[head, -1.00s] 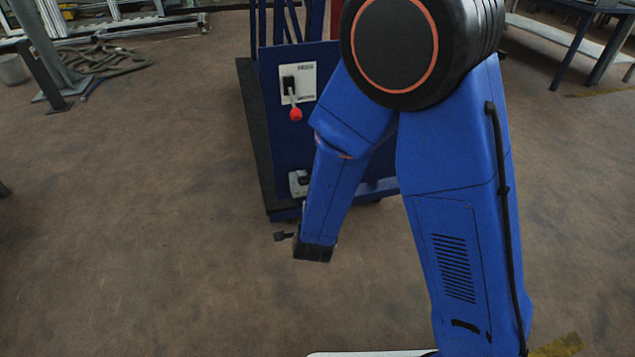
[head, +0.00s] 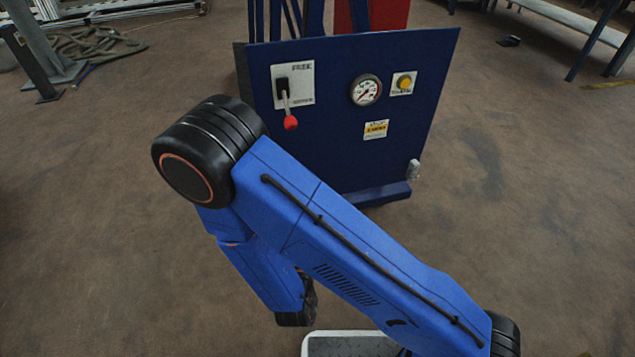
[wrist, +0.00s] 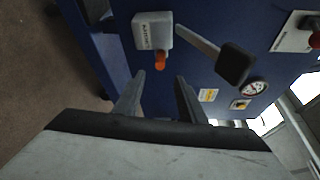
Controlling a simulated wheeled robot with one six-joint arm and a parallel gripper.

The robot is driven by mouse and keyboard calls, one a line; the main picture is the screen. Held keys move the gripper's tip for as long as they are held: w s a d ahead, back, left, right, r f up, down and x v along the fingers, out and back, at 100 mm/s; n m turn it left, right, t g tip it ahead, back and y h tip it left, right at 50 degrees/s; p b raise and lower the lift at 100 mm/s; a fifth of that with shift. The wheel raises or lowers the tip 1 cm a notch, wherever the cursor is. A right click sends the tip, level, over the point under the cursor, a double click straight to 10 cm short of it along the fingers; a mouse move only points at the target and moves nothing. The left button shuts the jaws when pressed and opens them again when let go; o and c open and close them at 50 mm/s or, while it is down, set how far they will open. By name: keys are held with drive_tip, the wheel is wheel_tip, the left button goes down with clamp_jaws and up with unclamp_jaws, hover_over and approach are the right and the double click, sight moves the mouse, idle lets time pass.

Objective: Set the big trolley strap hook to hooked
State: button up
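The trolley's blue panel (head: 330,150) stands ahead in the head view. A white plate (head: 306,75) on its upper left reads FREE at the top; its lower word is too small to read. A lever with a red knob (head: 290,123) hangs downward from this plate.
The panel also carries a gauge (head: 366,90), a yellow button (head: 404,82) and a yellow label (head: 376,129). A rod with a black pad (wrist: 236,65) sticks out in the wrist view. A blue table (head: 600,40) stands at the back right.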

drive_tip(key=w+d+f, duration=0.1)
drive_tip(key=w+d, duration=0.1)
drive_tip(key=w, duration=1.5)
drive_tip(key=shift+w+f, duration=0.15)
clamp_jaws()
